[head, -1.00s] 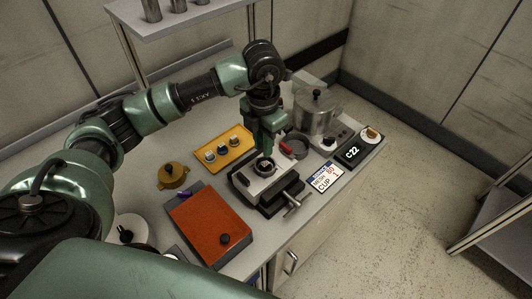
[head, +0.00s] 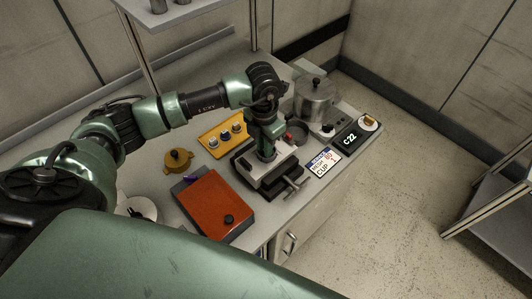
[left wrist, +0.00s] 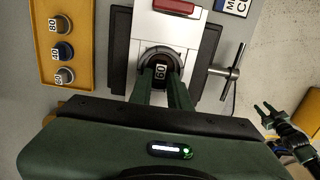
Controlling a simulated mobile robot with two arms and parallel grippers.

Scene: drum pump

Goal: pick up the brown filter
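My left gripper (head: 266,156) points down over the grey and black vise-like fixture (head: 252,178). In the left wrist view its two fingers (left wrist: 165,86) straddle a dark round piece marked 60 (left wrist: 160,72), inside a dark ring; whether they grip it is unclear. This piece's colour is too dark to call brown. A yellow tray (left wrist: 43,70) holds three round pieces: a greyish-brown one marked 80 (left wrist: 62,24), a blue one marked 40 (left wrist: 62,51) and a grey one marked 60 (left wrist: 64,76). My right gripper (left wrist: 267,111) shows only in the left wrist view, fingers apart and empty.
A brown-topped piece (head: 369,120) sits at the far right beside the C22 display (head: 349,138). A metal pot (head: 314,100) stands behind the fixture. An orange box (head: 212,203) and a brass-coloured lidded pot (head: 178,160) stand left. Shelving (head: 175,14) rises behind.

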